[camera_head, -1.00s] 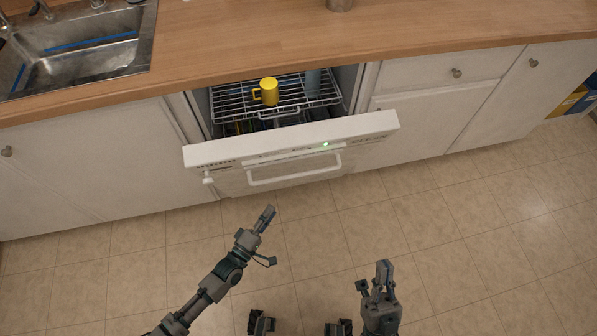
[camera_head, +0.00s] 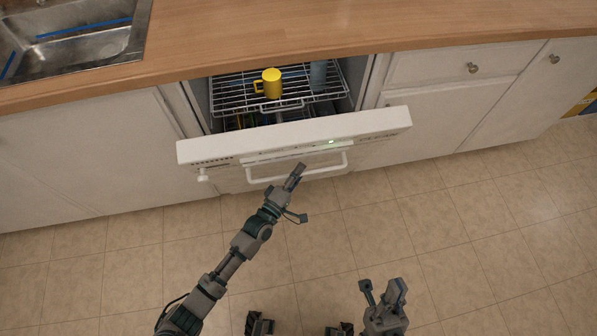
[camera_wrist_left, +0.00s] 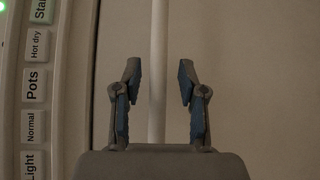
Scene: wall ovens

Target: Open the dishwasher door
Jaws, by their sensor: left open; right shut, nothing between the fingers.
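The dishwasher door (camera_head: 215,148) is partly open, its top edge tilted out from the cabinet. Its white bar handle (camera_head: 265,180) runs across the front and shows as a pale upright bar in the left wrist view (camera_wrist_left: 158,60). My left gripper (camera_head: 296,177) is open, right at the handle. In the left wrist view its fingers (camera_wrist_left: 160,95) stand on either side of the bar, with gaps on both sides; I cannot tell how deep the bar sits. My right gripper (camera_head: 395,290) is shut and empty, low over the floor, away from the door.
A yellow mug (camera_head: 271,84) and a grey-blue cup (camera_head: 318,74) stand on the upper rack (camera_head: 235,92) inside. The wooden counter (camera_head: 250,30) runs above, with a sink (camera_head: 70,45) at left. The tiled floor (camera_head: 480,220) before the door is clear.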

